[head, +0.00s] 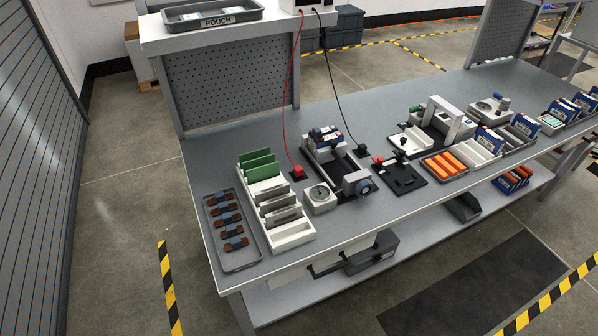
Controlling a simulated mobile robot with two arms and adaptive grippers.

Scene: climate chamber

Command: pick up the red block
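A similar black block (362,150) with a black cable sits farther right. Another small red part (378,159) sits on the black plate fixture (404,180). Neither of my grippers shows in the head view.
Left of the rack is a grey tray (248,262) with several brown and blue parts. Orange parts and blue boxes fill the right side. The bench behind the block is clear.

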